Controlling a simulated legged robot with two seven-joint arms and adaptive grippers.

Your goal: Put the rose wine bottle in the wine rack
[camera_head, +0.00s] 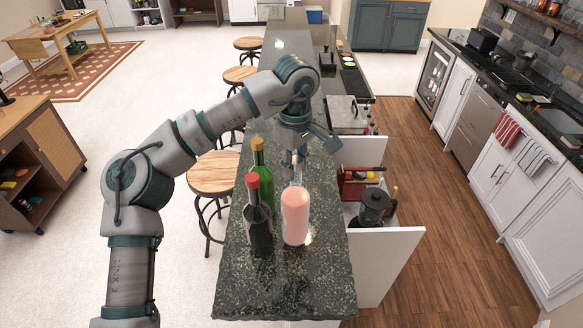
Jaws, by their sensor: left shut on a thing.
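The rose wine bottle (295,216), clear glass with pink wine, is upright at the near part of the dark stone counter (285,285). My left gripper (297,158) comes down from above and is shut at the top of this bottle's neck. The fingers are small in the view and partly hidden by the wrist. I cannot tell whether the bottle's base touches the counter. I cannot make out a wine rack for certain. My right gripper is not in view.
A dark bottle with a red cap (259,222) and a green bottle with a yellow cap (264,172) stand close left of the rose bottle. A black blender (373,206) and a red toolbox-like holder (358,184) are to the right. The counter's near end is clear.

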